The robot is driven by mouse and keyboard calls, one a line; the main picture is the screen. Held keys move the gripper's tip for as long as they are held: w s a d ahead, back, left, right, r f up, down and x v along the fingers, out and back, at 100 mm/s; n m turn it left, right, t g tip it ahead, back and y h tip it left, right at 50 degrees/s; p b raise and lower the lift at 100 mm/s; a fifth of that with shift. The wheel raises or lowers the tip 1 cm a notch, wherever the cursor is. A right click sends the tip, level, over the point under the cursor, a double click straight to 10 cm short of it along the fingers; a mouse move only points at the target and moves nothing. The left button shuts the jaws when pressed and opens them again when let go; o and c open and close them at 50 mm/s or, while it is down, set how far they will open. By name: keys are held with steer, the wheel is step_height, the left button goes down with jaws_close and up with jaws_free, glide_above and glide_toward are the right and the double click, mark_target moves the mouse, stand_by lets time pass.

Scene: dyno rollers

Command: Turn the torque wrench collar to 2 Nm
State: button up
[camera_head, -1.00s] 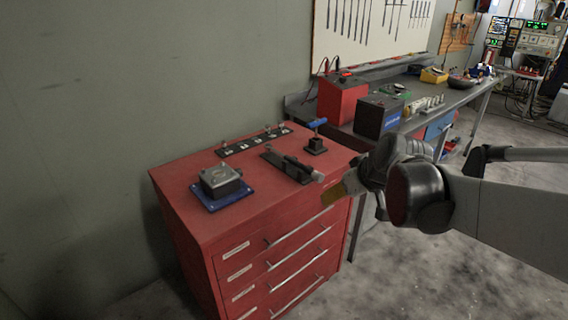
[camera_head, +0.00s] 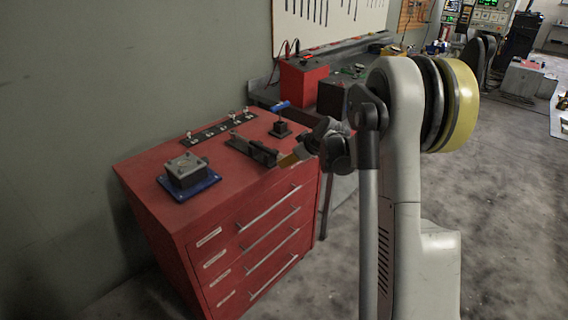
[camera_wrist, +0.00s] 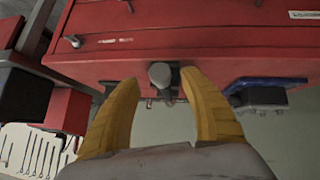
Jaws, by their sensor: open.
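The torque wrench (camera_head: 256,149) is a dark tool lying on a black mount on top of the red cabinet (camera_head: 150,174). In the wrist view, its round grey end (camera_wrist: 160,73), which looks like the collar, points toward the camera. My gripper (camera_head: 287,160) has yellow fingers and is at the wrench's near end, by the cabinet's front edge. In the wrist view, the open fingers (camera_wrist: 160,84) stand on either side of the grey end, with gaps showing. Contact is not visible. No scale marks are readable.
A grey box (camera_head: 187,168) on a blue plate sits left of the wrench. A switch strip (camera_head: 217,131) lies behind it. A workbench with a red box (camera_head: 305,77) is beyond the cabinet.

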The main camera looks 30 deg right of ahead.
steer(key=shift+b+x, duration=0.4)
steer(key=shift+x, duration=1.5)
steer(key=shift+r, duration=0.1)
jaws_close()
steer(key=shift+y, duration=0.3)
